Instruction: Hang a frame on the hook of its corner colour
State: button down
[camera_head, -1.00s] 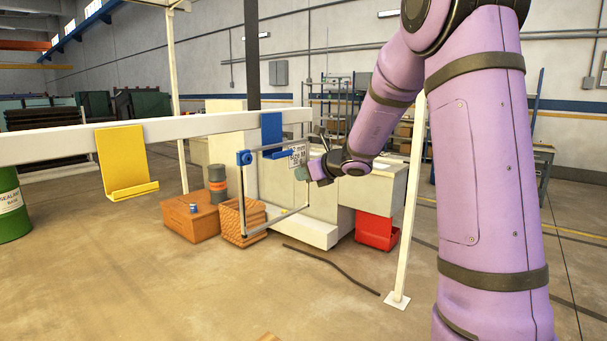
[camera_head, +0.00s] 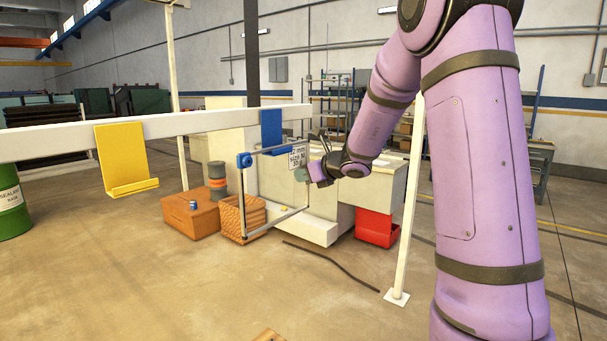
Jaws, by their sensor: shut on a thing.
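The frame (camera_head: 243,205) is a thin, upright, grey-white rectangle with a blue corner block (camera_head: 244,160) at its upper left. My gripper (camera_head: 304,174) is shut on its right side, beside a printed card (camera_head: 297,157). The blue hook (camera_head: 271,128) hangs from the white beam, and the frame's top bar crosses its lower end in the picture. The yellow hook (camera_head: 122,158) is empty, farther left on the beam.
The white beam (camera_head: 60,142) runs across the left half, with a white post (camera_head: 408,205) at right. Behind the frame are a wicker basket (camera_head: 232,218), an orange-brown box (camera_head: 192,215) and a red bin (camera_head: 375,226).

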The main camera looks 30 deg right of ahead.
jog(key=shift+f, duration=0.2)
jog(key=c, duration=1.2)
grip_release()
jog(key=shift+o, duration=0.2)
jog(key=s+d, duration=0.3)
jog(key=s, duration=0.6)
jog(key=shift+s+d, duration=0.2)
dwell(0.3)
